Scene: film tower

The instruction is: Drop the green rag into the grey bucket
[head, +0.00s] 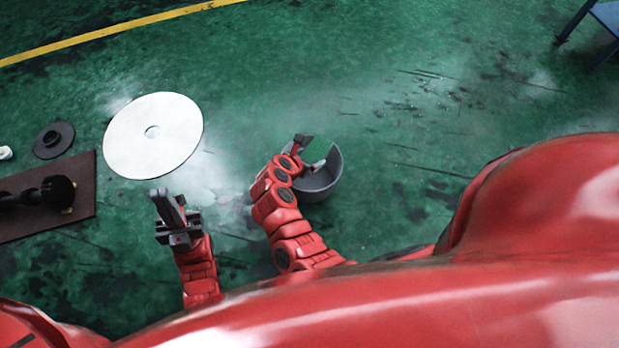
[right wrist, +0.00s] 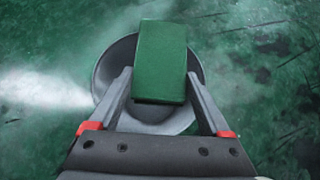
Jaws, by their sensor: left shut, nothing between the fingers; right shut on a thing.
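The green rag (right wrist: 161,62) is a flat green rectangle between the fingers of my right gripper (right wrist: 160,90) in the right wrist view. The grey bucket (head: 328,183) stands on the green floor, and its round rim (right wrist: 103,75) shows behind the rag in the right wrist view. In the head view my right gripper (head: 305,142) is over the bucket's upper left part, with the rag (head: 317,150) over the opening. Part of the bucket is hidden by the gripper and rag. My left gripper (head: 168,207) is shut and empty, left of the bucket.
A white disc (head: 130,140) with a centre hole lies on the floor at the left. A dark ring-shaped piece (head: 53,140) and a brown board (head: 85,207) bearing a black object (head: 40,193) lie further left. A blue stand (head: 604,15) is at the top right. Floor right of the bucket is clear.

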